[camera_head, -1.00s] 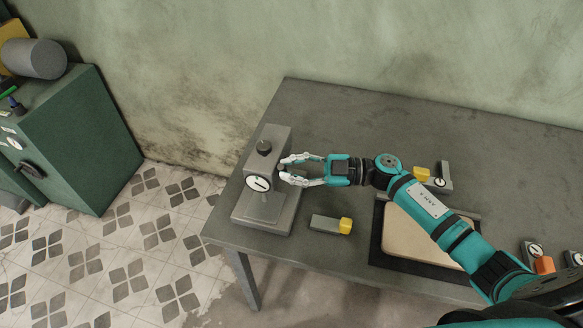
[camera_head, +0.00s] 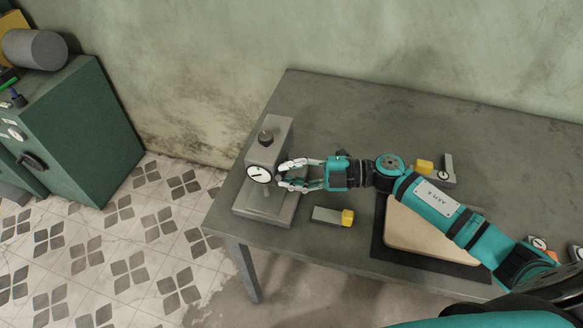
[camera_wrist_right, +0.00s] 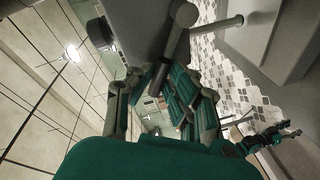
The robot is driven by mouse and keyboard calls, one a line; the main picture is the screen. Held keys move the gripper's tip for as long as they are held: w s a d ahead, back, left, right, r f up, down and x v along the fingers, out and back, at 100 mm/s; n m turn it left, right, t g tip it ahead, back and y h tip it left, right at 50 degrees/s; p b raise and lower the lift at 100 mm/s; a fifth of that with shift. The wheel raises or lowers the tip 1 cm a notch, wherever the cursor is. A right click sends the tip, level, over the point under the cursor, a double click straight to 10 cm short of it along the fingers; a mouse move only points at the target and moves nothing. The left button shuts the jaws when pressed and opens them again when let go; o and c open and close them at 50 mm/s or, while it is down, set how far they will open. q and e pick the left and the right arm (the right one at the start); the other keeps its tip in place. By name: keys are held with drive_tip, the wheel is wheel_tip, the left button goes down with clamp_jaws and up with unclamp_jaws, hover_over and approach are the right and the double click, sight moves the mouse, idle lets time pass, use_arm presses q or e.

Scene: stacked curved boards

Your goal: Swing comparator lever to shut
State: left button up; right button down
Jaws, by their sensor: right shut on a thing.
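The comparator (camera_head: 283,132) is a grey stand with a dark knob on top and a white dial (camera_head: 259,173) on its front, at the table's left end. My right gripper (camera_head: 281,175) is at its right side, fingers pointing left. In the right wrist view a grey lever (camera_wrist_right: 172,50) with a rounded end lies between the fingers, and the gripper is shut on it. The lever is mostly hidden in the head view. What looks like my left gripper (camera_wrist_right: 285,132) shows small at the right of the wrist view; its opening is unclear.
A grey block with a yellow end (camera_head: 327,215) lies right of the comparator. A beige pad in a dark tray (camera_head: 378,250) sits under my right arm. A yellow-and-grey gauge piece (camera_head: 447,170) lies behind the arm. The back of the table is clear.

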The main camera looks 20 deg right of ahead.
drive_tip(key=shift+s+a+f+n, duration=0.15)
drive_tip(key=shift+s+f+n, duration=0.1)
drive_tip(key=shift+f+n, duration=0.5)
drive_tip(key=shift+r+n+h, duration=0.1)
drive_tip(key=shift+n+h, duration=0.15)
drive_tip(key=shift+h, duration=0.05)
drive_tip(key=c, duration=1.3)
unclamp_jaws()
drive_tip(key=v, duration=1.2)
